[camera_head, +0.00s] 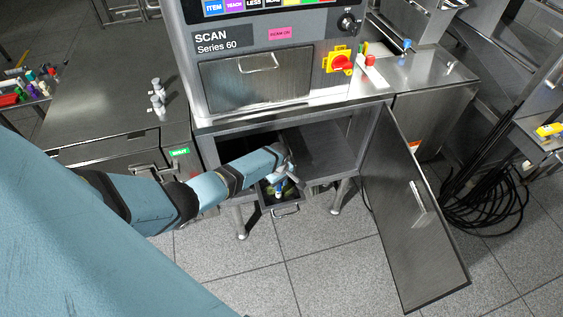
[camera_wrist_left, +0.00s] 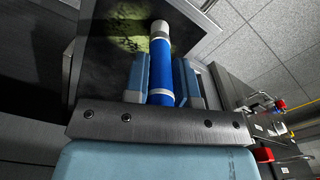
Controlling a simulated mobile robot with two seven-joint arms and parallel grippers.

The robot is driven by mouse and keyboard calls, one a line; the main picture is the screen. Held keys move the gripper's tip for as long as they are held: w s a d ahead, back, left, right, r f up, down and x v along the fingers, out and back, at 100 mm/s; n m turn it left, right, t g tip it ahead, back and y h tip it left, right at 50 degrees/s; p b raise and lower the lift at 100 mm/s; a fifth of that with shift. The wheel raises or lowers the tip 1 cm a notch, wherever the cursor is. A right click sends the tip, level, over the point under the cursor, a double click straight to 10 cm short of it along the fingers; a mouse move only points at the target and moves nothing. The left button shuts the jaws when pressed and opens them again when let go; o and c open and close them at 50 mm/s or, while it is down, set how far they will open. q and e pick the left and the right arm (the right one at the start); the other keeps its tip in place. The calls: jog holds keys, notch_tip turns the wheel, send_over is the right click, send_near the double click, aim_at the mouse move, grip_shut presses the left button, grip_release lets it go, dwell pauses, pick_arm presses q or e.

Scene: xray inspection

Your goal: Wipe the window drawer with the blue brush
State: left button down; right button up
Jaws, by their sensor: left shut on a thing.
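My left gripper (camera_head: 285,178) reaches into the open lower cabinet of the scanner. It is shut on the blue brush (camera_wrist_left: 160,66), a blue cylinder with white bands and a pale end pointing away from the gripper. The window drawer (camera_head: 287,211) is pulled out below the gripper, its handle facing front. In the left wrist view the drawer's dark surface (camera_wrist_left: 97,62) has a yellow-green mottled patch (camera_wrist_left: 131,28). The brush's pale end overlaps this patch; I cannot tell whether it touches. My arm and gripper hide part of the drawer. My right gripper is not seen.
The cabinet door (camera_head: 405,215) hangs open on the right. A closed upper drawer (camera_head: 255,83) and control panel are above. Black cables (camera_head: 490,195) lie coiled on the floor at the right. The floor before the drawer is clear.

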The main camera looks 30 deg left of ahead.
pick_arm(q)
jog(key=shift+w+d, duration=0.1)
jog(key=shift+w+d+b, duration=0.4)
jog(key=shift+w+d, duration=0.15)
jog(key=shift+w, duration=0.1)
jog(key=shift+w+d, duration=0.1)
dwell(0.3)
jog(key=shift+w+d+b, duration=0.45)
jog(key=shift+w+d, duration=0.05)
jog(key=shift+w, duration=0.1)
jog(key=shift+w+d+b, duration=0.5)
jog(key=shift+w+d, duration=0.15)
jog(key=shift+w, duration=0.1)
jog(key=shift+r+p, duration=0.6)
jog(key=shift+p, duration=0.15)
